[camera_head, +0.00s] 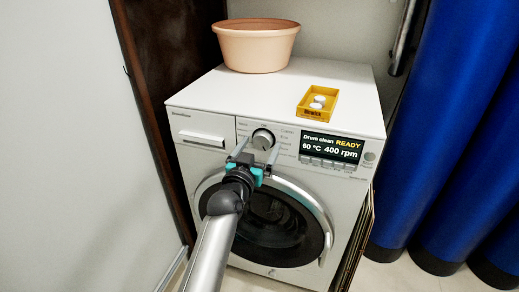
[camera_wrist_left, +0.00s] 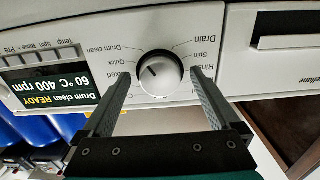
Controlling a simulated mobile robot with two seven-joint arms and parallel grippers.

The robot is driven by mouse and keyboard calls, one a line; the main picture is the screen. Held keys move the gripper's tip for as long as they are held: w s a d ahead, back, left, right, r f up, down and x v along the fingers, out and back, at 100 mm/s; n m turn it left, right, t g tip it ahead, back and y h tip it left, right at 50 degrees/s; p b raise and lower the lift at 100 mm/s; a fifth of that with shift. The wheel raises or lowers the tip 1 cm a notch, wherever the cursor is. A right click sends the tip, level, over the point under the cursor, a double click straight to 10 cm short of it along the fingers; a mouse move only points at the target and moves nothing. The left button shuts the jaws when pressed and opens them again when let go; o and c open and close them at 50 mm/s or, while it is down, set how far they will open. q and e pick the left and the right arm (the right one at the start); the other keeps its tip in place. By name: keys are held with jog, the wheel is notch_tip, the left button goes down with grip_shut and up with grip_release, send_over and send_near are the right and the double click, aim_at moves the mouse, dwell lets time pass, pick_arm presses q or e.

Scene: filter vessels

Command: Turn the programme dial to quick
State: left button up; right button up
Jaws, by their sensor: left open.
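The programme dial (camera_head: 263,138) is a round silver knob on the washing machine's front panel. In the left wrist view, turned upside down, the dial (camera_wrist_left: 160,75) has a dark pointer mark aimed up and left, towards the "Drum clean" label (camera_wrist_left: 102,49). The "Quick" label (camera_wrist_left: 117,63) is just below that one in this view. The display (camera_head: 333,147) reads "Drum clean READY, 60 °C, 400 rpm". My left gripper (camera_head: 255,155) is open, its two fingers reaching to either side of the dial; I cannot tell whether they touch it. My right gripper is not in view.
A peach-coloured basin (camera_head: 256,48) and a yellow tray (camera_head: 333,104) with white pieces stand on the machine's top. The round door (camera_head: 320,205) is below the panel. Blue curtains (camera_head: 455,130) hang at the right; a pale wall (camera_head: 60,150) is at the left.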

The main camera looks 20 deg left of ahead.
pick_arm(q)
jog(key=c, duration=1.4)
